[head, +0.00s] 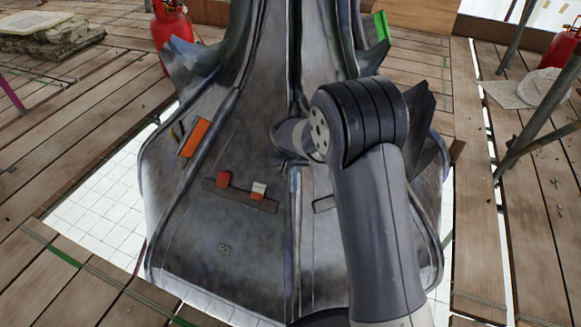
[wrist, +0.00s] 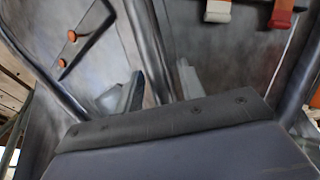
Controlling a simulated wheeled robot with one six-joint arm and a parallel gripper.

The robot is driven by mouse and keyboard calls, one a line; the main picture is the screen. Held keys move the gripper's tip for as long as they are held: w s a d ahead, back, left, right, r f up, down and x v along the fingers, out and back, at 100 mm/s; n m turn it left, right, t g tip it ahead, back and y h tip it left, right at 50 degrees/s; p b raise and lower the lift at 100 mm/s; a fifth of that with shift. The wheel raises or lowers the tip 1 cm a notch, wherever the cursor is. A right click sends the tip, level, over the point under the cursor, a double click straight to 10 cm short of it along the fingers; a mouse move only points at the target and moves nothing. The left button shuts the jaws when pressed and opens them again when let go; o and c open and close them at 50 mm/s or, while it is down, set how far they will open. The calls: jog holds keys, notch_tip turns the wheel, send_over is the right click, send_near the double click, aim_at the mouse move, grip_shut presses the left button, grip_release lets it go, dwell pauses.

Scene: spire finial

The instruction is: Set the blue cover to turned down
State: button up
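I cannot make out a blue cover in either view; my arm hides part of the spire's right side in the head view. My gripper shows in the wrist view (wrist: 157,90) with its two grey fingers apart and nothing held between them. Behind the fingers is the dark metal spire (wrist: 185,35), with a raised ridge running between them. In the head view the spire (head: 240,240) fills the middle, and my gripper is mostly hidden by my arm near the spire's centre ridge.
The spire's left face carries an orange plate (head: 194,138), a red block (head: 223,180) and a white-and-orange block (head: 259,190). A red gas bottle (head: 171,25) stands behind left. Wooden planking (head: 60,170) surrounds the spire.

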grip_shut()
dwell(0.4)
jog(key=shift+a, duration=0.1)
